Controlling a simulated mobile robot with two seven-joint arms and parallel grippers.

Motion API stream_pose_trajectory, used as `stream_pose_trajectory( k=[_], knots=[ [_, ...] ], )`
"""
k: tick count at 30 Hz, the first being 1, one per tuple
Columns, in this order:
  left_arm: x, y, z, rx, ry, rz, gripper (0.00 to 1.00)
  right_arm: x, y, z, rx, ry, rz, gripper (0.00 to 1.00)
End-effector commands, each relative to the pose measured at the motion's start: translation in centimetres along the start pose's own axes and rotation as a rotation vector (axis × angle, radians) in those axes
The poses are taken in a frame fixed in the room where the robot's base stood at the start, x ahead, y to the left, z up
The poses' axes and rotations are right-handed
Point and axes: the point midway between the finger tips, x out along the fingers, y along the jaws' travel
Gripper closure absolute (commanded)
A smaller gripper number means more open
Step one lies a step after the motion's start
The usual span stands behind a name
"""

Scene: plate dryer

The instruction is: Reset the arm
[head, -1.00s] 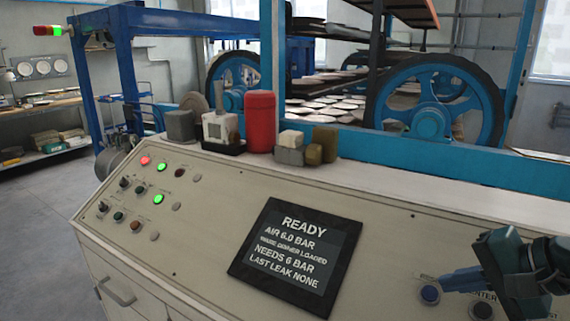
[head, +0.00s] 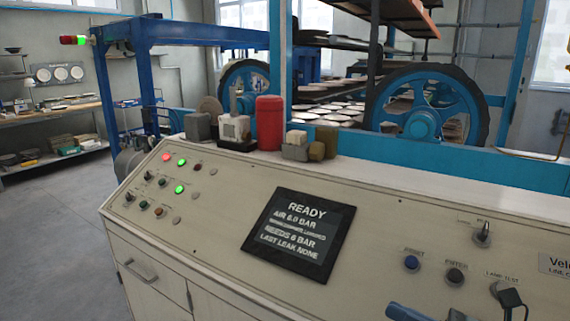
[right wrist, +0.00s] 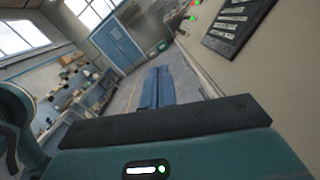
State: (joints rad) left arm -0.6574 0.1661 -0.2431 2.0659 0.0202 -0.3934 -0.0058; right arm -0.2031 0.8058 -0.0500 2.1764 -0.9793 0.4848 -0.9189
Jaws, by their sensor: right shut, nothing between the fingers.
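My right gripper shows only as blue fingertips (head: 405,312) at the bottom edge of the head view, in front of the console. In the right wrist view its blue fingers (right wrist: 157,88) lie together, shut and empty, pointing along the room beside the console. The sloped beige control console (head: 225,245) carries a dark screen (head: 299,236) reading READY, AIR 6.0 BAR, NEEDS 6 BAR, LAST LEAK NONE. A blue button (head: 412,263), a dark button (head: 455,277), a key-like switch (head: 482,234) and a black-handled lamp test control (head: 510,297) are uncovered. My left gripper is out of view.
On the console's back ledge stand a red cylinder (head: 269,123) and several small blocks. Behind are blue wheels (head: 422,124) and racks of plates. Red and green lamps (head: 179,189) glow at the console's left. Open floor (head: 62,220) lies left.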

Motion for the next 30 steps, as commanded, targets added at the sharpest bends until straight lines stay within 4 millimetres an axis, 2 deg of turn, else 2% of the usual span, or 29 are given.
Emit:
stream_pose_trajectory(
  k=[1, 2, 4, 6, 9, 12, 15, 18, 20, 30],
  knots=[
    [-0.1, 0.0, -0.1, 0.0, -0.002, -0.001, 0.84, -0.2, -1.1, -1.6, 0.329, -0.123, -0.068, 1.0],
    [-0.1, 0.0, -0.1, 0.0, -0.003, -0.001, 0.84, -0.5, -1.9, -2.6, 0.533, -0.199, -0.112, 1.0],
    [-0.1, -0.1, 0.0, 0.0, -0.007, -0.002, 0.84, -1.6, -4.0, -6.3, 1.028, -0.382, -0.227, 1.0],
    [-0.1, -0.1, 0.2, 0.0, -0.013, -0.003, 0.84, -2.9, -5.4, -11.3, 1.486, -0.557, -0.342, 1.0],
    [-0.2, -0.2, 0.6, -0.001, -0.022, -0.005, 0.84, -4.4, -5.2, -18.1, 1.972, -0.754, -0.48, 1.0],
    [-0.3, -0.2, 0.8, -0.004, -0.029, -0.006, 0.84, -5.2, -3.7, -23.5, 2.316, -0.906, -0.592, 1.0],
    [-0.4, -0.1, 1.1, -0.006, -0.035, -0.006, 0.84, -5.5, -2.0, -27.1, 2.538, -1.011, -0.673, 1.0],
    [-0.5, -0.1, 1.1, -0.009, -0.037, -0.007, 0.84, -5.6, -0.8, -29.0, 2.656, -1.07, -0.719, 1.0],
    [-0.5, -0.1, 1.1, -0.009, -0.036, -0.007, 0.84, -5.6, -0.5, -29.5, 2.687, -1.084, -0.732, 1.0],
    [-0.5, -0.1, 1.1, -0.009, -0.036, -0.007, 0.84, -5.6, -0.5, -29.5, 2.687, -1.084, -0.732, 1.0]
  ],
)
